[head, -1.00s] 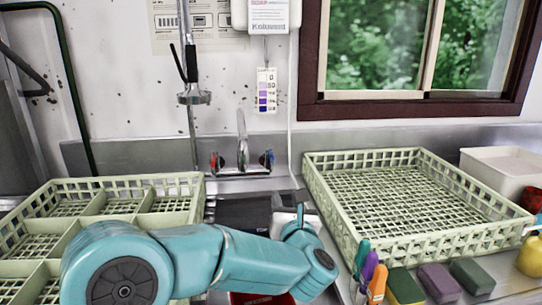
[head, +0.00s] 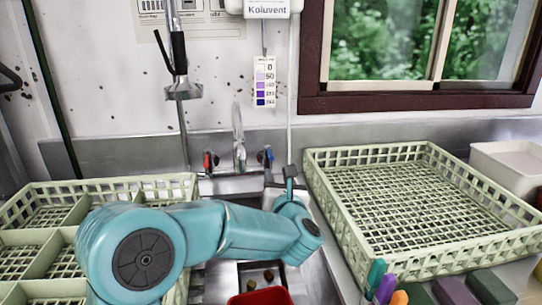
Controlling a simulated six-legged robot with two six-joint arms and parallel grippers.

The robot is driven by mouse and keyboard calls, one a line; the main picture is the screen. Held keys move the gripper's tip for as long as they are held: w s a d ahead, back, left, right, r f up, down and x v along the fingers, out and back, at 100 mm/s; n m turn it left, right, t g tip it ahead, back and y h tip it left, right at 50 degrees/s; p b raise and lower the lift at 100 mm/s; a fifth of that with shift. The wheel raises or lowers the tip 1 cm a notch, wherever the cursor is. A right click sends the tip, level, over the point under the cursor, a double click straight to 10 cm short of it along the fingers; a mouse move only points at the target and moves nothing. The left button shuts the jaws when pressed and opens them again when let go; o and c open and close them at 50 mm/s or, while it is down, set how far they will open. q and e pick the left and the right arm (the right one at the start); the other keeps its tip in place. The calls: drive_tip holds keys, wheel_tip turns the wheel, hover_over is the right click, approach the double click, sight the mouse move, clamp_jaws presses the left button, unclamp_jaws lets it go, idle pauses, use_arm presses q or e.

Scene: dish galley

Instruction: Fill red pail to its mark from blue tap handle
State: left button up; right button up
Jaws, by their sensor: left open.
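The red pail (head: 262,297) shows at the bottom edge, low in the sink, and only its upper part is in view. Its mark and water level cannot be seen. The faucet (head: 239,150) stands behind the sink against the wall. Its blue tap handle (head: 265,157) is on the right, and a red tap handle (head: 210,162) is on the left. My left gripper (head: 280,178) is open and empty, just in front of and slightly right of the blue handle. I see no contact between them. My right gripper is out of view.
A pale green dish rack (head: 135,184) stands left of the sink, and an empty one (head: 410,257) stands right. Markers (head: 386,288) and sponges (head: 490,287) lie at the lower right. A white tub (head: 508,168) sits far right.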

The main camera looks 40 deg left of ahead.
sight(272, 160)
use_arm(q)
drive_tip(key=p+x, duration=0.2)
drive_tip(key=x, duration=0.9)
drive_tip(key=shift+a, duration=0.1)
drive_tip(key=shift+c, duration=0.4)
clamp_jaws()
